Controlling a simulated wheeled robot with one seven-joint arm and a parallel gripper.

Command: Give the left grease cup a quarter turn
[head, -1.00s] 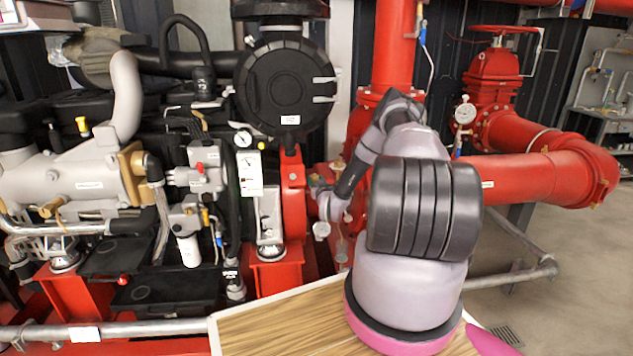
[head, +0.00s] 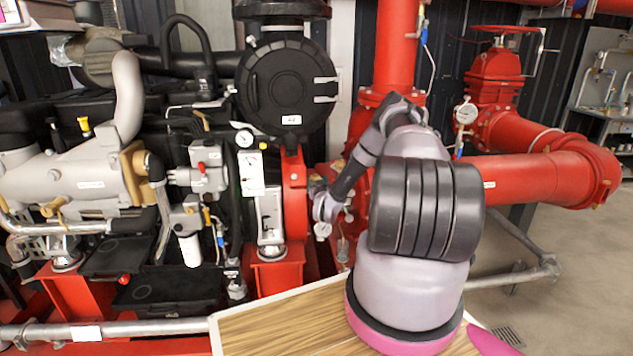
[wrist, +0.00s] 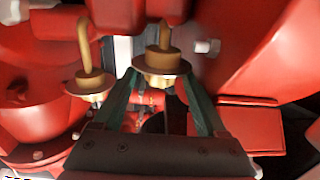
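Two brass grease cups with round flanges and upright stems show in the wrist view. One cup (wrist: 163,62) is at the upper middle, and the other cup (wrist: 90,82) is to its left in the picture. My gripper (wrist: 160,82) has its two dark green fingers apart, with the middle cup at their tips. The fingers seem to stand either side of this cup's lower part; I cannot tell if they touch it. The other cup is outside the fingers. In the head view my gripper (head: 318,195) is small beside the red pump, and the cups are hard to make out.
Red pump casing (wrist: 260,45) closes in around the cups, with a bolt head (wrist: 207,46) to the right. The engine (head: 95,180) fills the left, and a large red pipe (head: 530,178) the right.

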